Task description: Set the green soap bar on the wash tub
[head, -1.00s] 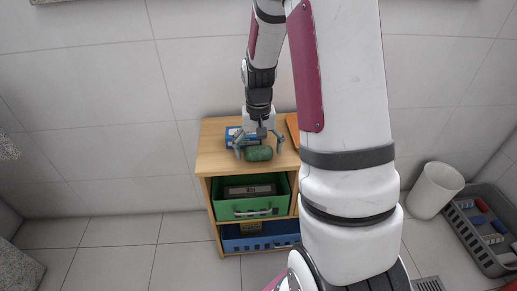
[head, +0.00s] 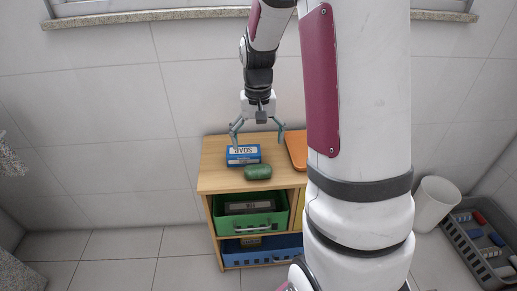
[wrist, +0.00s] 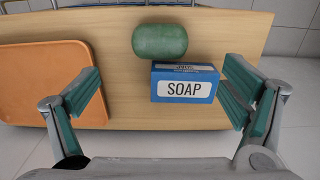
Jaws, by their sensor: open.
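The green soap bar (head: 257,172) lies on the front part of the wooden cabinet top (head: 218,178). In the wrist view the soap bar (wrist: 160,40) shows whole, beyond a blue box. My gripper (head: 258,145) is open and empty, above the back part of the cabinet top. In the wrist view my gripper (wrist: 163,90) has its fingers spread wide, with the blue box between them in the picture and nothing held. I cannot make out a wash tub for certain in these frames.
The blue box labelled SOAP (head: 243,155) stands close behind the bar. An orange flat board or tray (wrist: 45,80) lies beside them, partly behind my arm in the head view. A green drawer (head: 248,222) and a blue drawer (head: 265,253) sit below. A grey crate (head: 485,262) stands far right.

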